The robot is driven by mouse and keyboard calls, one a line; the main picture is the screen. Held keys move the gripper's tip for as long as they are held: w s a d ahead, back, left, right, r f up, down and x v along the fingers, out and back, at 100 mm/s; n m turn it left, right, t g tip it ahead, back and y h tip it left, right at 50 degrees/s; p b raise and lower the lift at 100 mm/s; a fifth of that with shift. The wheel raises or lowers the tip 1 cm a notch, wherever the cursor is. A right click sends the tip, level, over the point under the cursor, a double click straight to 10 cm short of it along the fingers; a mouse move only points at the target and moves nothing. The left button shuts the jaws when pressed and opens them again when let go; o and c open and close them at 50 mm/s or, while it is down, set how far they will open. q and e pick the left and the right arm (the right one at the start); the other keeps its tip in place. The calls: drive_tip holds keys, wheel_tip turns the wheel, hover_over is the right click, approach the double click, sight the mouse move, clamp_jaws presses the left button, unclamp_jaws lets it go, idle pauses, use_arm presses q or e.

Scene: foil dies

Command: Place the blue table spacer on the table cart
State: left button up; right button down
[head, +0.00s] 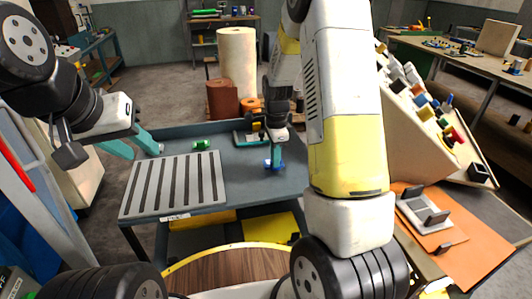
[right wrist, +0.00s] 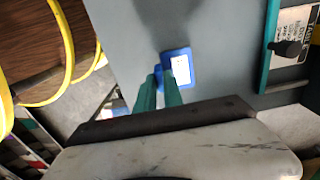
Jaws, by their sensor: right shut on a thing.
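The blue table spacer (head: 274,164) is a small blue block at the teal fingertips of my right gripper (head: 276,158). It also shows in the right wrist view (right wrist: 180,67), with a white label on its face. My right gripper is shut on it, low over the right part of the table cart's grey-blue top (head: 245,190). I cannot tell whether the spacer touches the top. My left gripper (head: 142,151) is open and empty at the cart's left edge, its teal fingers apart.
A grey slotted mat (head: 176,184) covers the cart's front left. A green cylinder (head: 202,145) lies behind it. Bare top surrounds the spacer.

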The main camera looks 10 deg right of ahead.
sight(275, 170)
drive_tip(key=shift+s+f, duration=0.1)
drive_tip(key=shift+f, duration=1.35)
drive_tip(key=shift+f, duration=0.1)
drive_tip(key=c, duration=1.5)
unclamp_jaws()
drive_tip(key=shift+o, duration=0.2)
